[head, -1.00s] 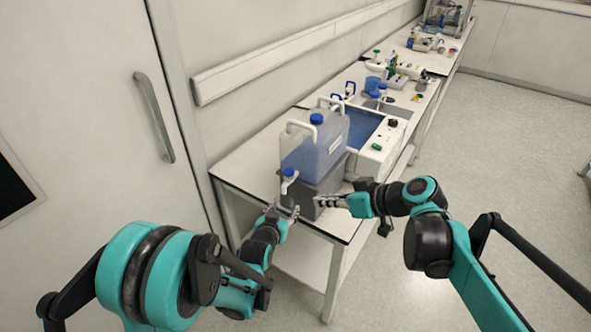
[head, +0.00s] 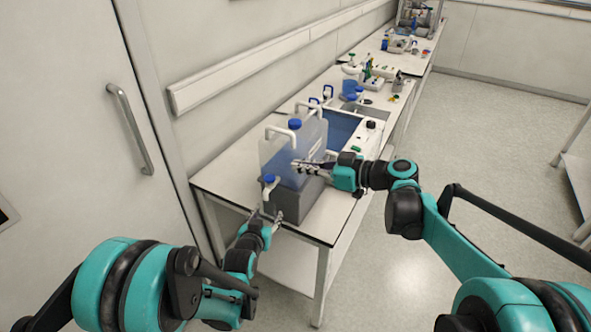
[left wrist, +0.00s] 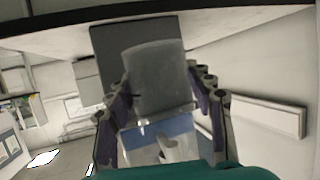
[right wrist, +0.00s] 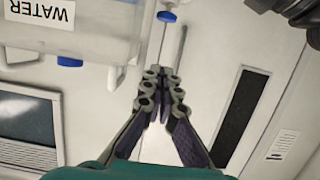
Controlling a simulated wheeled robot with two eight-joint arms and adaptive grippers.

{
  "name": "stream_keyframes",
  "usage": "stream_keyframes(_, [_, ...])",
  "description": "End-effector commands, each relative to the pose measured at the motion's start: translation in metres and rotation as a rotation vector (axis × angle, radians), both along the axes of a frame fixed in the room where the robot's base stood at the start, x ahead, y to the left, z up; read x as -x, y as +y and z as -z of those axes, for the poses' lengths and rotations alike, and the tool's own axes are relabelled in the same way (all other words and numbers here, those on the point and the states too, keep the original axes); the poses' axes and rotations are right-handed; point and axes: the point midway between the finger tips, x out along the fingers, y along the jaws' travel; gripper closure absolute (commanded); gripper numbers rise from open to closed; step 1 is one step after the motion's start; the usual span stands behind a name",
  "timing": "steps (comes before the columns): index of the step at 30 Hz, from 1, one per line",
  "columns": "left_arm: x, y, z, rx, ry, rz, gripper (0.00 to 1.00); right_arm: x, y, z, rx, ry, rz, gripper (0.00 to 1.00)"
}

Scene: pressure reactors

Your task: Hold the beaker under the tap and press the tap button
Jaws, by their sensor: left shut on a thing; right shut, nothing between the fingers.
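The water container (head: 285,152), clear with bluish water and a blue cap, stands on a grey block (head: 300,200) at the near end of the bench. Its white tap with a blue button (head: 269,178) sticks out on the near side; a blue knob (right wrist: 167,16) shows in the right wrist view. My left gripper (head: 266,217) is just below the tap, shut on the clear beaker (left wrist: 158,75), which fills the space between the fingers in the left wrist view. The beaker is too small to make out in the head view. My right gripper (head: 298,164) is shut and empty, in front of the container's side, above tap height.
More lab equipment (head: 370,75) stands farther along. A door with a handle (head: 130,130) is at left. The floor (head: 480,140) to the right is clear.

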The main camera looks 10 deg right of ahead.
Motion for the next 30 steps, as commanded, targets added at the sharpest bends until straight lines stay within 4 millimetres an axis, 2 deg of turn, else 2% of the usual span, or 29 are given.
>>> stream_keyframes(6, [0.000,0.000,0.000,0.000,0.000,0.000,0.83,-0.026,0.038,0.011,0.000,-0.001,-0.005,1.00])
stream_keyframes(12, [0.000,0.000,0.000,0.000,0.000,0.000,0.83,-0.048,0.068,0.023,0.001,0.000,-0.002,1.00])
stream_keyframes(15, [0.000,0.000,0.000,0.000,0.000,0.000,0.83,-0.047,0.064,0.040,0.001,0.000,0.001,1.00])
stream_keyframes(19, [0.000,0.000,0.000,0.000,0.000,0.000,0.83,-0.047,0.064,0.054,0.001,0.000,0.001,1.00])
stream_keyframes(30, [0.000,0.000,0.000,0.000,0.000,0.000,0.83,-0.047,0.064,0.060,0.001,0.001,0.000,1.00])
